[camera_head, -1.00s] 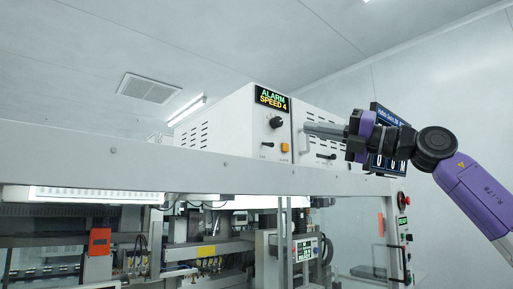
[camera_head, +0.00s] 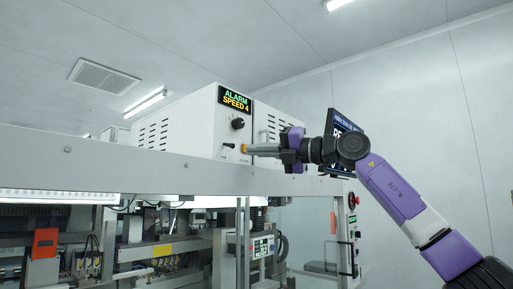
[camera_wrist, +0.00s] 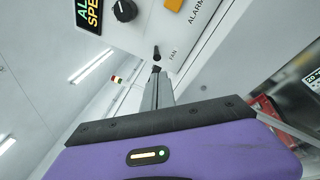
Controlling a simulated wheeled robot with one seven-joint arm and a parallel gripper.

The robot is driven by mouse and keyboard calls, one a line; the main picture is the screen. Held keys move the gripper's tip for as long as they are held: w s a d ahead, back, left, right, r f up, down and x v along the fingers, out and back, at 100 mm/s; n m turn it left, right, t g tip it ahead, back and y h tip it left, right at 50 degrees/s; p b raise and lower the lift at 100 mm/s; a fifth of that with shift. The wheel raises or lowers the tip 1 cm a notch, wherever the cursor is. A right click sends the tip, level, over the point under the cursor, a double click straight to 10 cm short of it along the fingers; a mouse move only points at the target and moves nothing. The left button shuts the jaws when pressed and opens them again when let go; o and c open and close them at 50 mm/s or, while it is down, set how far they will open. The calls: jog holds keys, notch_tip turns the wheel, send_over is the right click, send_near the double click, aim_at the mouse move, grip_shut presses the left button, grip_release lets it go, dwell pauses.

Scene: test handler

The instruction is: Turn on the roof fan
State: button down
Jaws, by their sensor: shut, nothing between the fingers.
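A white box (camera_head: 190,118) stands on top of the machine, with a lit display (camera_head: 235,99) reading "ALARM SPEED 4". A small black toggle switch (camera_wrist: 156,52) labelled "FAN" is on its front; it also shows in the head view (camera_head: 228,145) below the round black knob (camera_head: 238,124). My gripper (camera_wrist: 156,71) is shut and empty. Its tips are close to the toggle in the wrist view; I cannot tell whether they touch. In the head view my gripper (camera_head: 247,148) reaches in from the right, largely covering the orange button.
The orange button (camera_wrist: 173,4) labelled "ALARM" is beside the toggle. The machine's top beam (camera_head: 130,165) runs below my gripper.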

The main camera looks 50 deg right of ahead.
aim_at(229, 145)
jog(key=p+x, duration=0.2)
jog(key=x, duration=0.3)
jog(key=shift+w+r, duration=0.15)
jog(key=shift+w, duration=0.2)
jog(key=shift+w+a+p, duration=0.25)
jog(key=shift+w+p, duration=0.05)
jog(key=shift+w, duration=0.35)
